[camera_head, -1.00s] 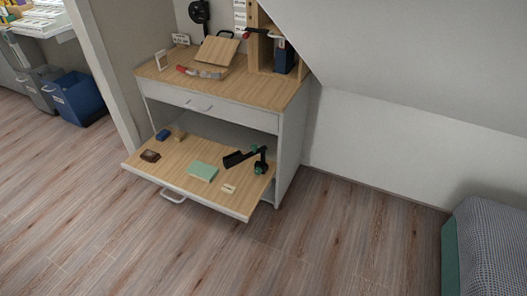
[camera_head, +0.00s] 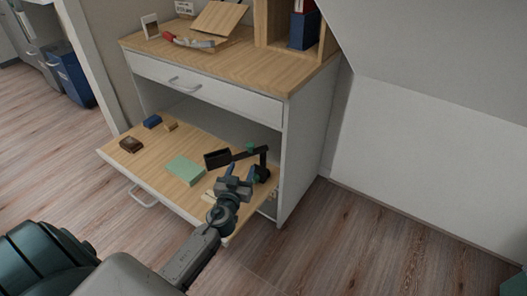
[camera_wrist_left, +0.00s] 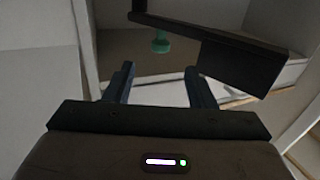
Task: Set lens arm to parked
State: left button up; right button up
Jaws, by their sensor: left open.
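The lens arm (camera_head: 240,156) is a black jointed arm with a dark rectangular head at its left end, green knobs and a post at the right end of the fold-down wooden shelf (camera_head: 160,180). In the left wrist view its dark head (camera_wrist_left: 240,62) and a green knob (camera_wrist_left: 161,42) show just beyond the fingers. My left gripper (camera_head: 238,172) is open and empty, in front of the lens arm near the post; I cannot tell whether it touches. It also shows in the left wrist view (camera_wrist_left: 160,85). My right gripper is not in view.
On the shelf are a green pad (camera_head: 186,169), a brown block (camera_head: 131,145), a blue block (camera_head: 152,121) and a small wooden block (camera_head: 170,126). A closed drawer (camera_head: 200,90) is above. Floor is clear to the right.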

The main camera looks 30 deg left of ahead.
aim_at(249, 149)
pick_arm(q)
jog(key=x, duration=1)
jog(key=shift+w+a+r+p, duration=0.1)
jog(key=shift+w+p, duration=0.1)
jog(key=shift+p, duration=0.15)
grip_shut()
